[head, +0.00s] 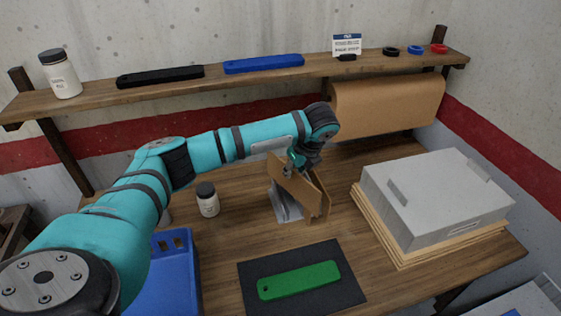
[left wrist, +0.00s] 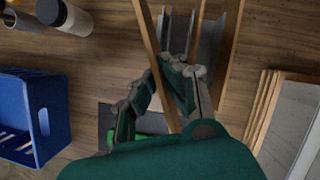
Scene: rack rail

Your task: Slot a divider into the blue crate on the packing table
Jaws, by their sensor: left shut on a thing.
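The blue crate (head: 178,272) stands at the front left of the packing table, partly hidden behind my left arm. It also shows at the left of the left wrist view (left wrist: 48,110). My left gripper (head: 295,162) is over a grey metal rack (head: 286,208) and shut on a brown divider (head: 290,188) near its upper edge. In the left wrist view, the held divider (left wrist: 150,50) runs between the fingers (left wrist: 168,88), at an angle to the others. More brown dividers (left wrist: 232,48) stand upright beside it. I cannot tell whether the held divider touches the rack. My right gripper is not in view.
A dark-lidded white jar (head: 208,203) stands between crate and rack. A dark mat (head: 245,275) with a green bar (head: 300,281) lies in front. A grey lidded box (head: 425,205) sits on wooden boards at right. A shelf (head: 200,87) and paper roll (head: 385,105) are behind.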

